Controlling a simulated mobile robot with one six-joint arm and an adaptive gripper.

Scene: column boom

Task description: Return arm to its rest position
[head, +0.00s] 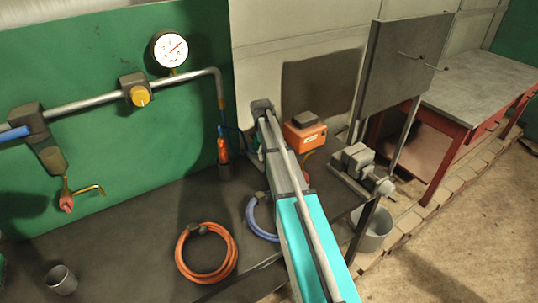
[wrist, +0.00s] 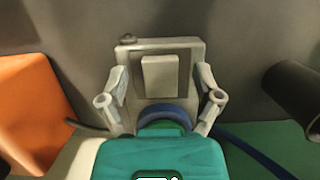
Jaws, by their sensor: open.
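My arm (head: 307,235), with a cyan link, reaches from the bottom edge of the head view up and slightly left over the dark bench. Its far end is dark grey and lies left of the orange box; I cannot make out my gripper's fingers there. In the wrist view my gripper (wrist: 160,78) is open, with a grey finger on each side. A grey block with a pale square face shows between and behind the fingers; whether it touches them I cannot tell. A teal body fills the bottom middle of the wrist view.
An orange box (head: 305,136) stands right of the arm's end. A grey vise (head: 357,162) and upright panel (head: 402,58) are further right. An orange hose coil (head: 207,252) and grey cup (head: 61,280) lie left. A pipe with gauge (head: 169,50) runs along the green wall.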

